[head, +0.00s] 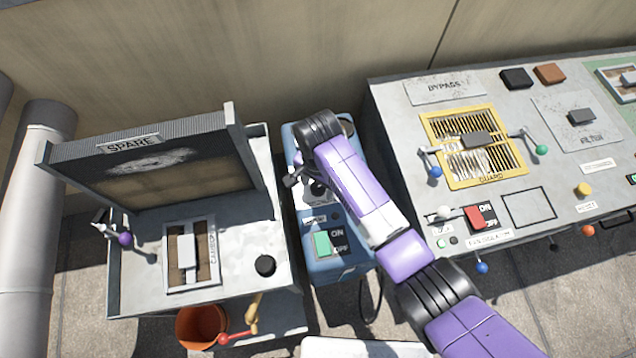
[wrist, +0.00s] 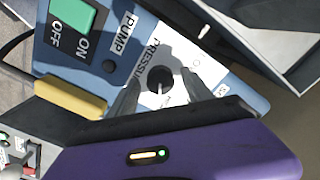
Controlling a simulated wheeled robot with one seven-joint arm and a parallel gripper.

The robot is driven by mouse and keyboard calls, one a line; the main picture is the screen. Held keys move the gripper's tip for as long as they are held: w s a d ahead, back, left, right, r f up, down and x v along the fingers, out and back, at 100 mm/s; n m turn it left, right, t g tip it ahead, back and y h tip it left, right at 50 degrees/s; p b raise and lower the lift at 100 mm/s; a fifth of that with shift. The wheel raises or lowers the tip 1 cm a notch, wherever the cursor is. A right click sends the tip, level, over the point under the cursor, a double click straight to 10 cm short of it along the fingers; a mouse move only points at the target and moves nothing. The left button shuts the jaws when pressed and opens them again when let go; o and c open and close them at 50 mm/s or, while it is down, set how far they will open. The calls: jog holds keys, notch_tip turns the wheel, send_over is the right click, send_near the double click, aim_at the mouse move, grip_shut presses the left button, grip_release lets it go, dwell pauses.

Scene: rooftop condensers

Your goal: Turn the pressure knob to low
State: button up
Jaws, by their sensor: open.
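The pressure knob (wrist: 160,80) is a round black knob with a pale pointer line, on a white label plate (wrist: 185,52) of the blue pump box. Part of the label reads "PRESSU"; the rest is covered. In the head view the knob (head: 318,188) shows just beside my arm. My gripper (wrist: 165,92) is open, with one grey finger on each side of the knob. I cannot tell whether the fingers touch it.
The pump box also has a green ON/OFF switch (head: 322,243), which shows in the wrist view (wrist: 73,17). The grey SPARE cabinet (head: 262,205) with its raised lid stands close on the left. A large control panel (head: 400,125) stands on the right. An orange bucket (head: 203,325) is in front.

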grip_shut()
jog(key=n+p, duration=0.2)
jog(key=n, duration=0.3)
jog(key=shift+r+n, duration=0.1)
jog(key=shift+n, duration=0.2)
jog(key=n+p, duration=0.1)
jog(key=n, duration=0.5)
jog(key=n+p, duration=0.1)
jog(key=n, duration=0.5)
jog(key=shift+n, duration=0.3)
jog(key=n, duration=0.5)
jog(key=shift+n, duration=0.3)
